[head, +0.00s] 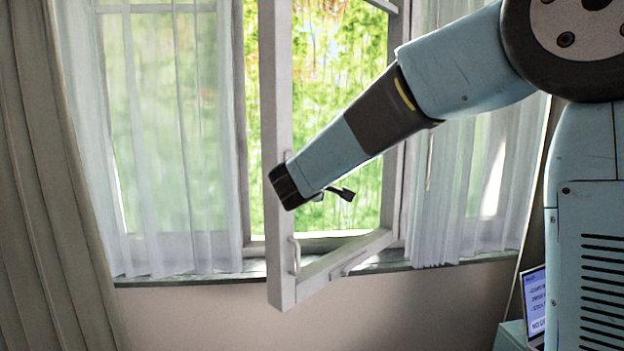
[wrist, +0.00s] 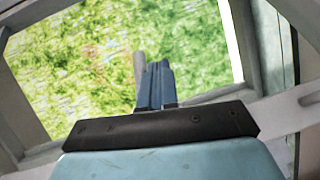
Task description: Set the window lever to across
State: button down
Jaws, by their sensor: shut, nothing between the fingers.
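The window sash (head: 278,150) stands swung open into the room. A pale lever (head: 296,256) is on the lower part of its near upright and looks roughly upright along it. My gripper (head: 346,194) is to the right of that upright and higher than the lever, apart from it, in front of the bright opening. In the wrist view my gripper (wrist: 157,82) is shut and empty, with greenery behind it. A pale piece at the right edge of the wrist view (wrist: 313,97) may be the lever, mostly cut off.
The sash's bottom rail (head: 345,264) runs from the upright back toward the window frame. Sheer curtains (head: 165,150) hang left and right of the opening. A sill (head: 200,279) lies below. A laptop (head: 535,300) stands at the lower right.

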jog(key=s+a+f, duration=0.2)
jog(key=s+f, duration=0.4)
jog(key=s, duration=0.4)
jog(key=shift+f, duration=0.4)
jog(key=shift+d, duration=0.1)
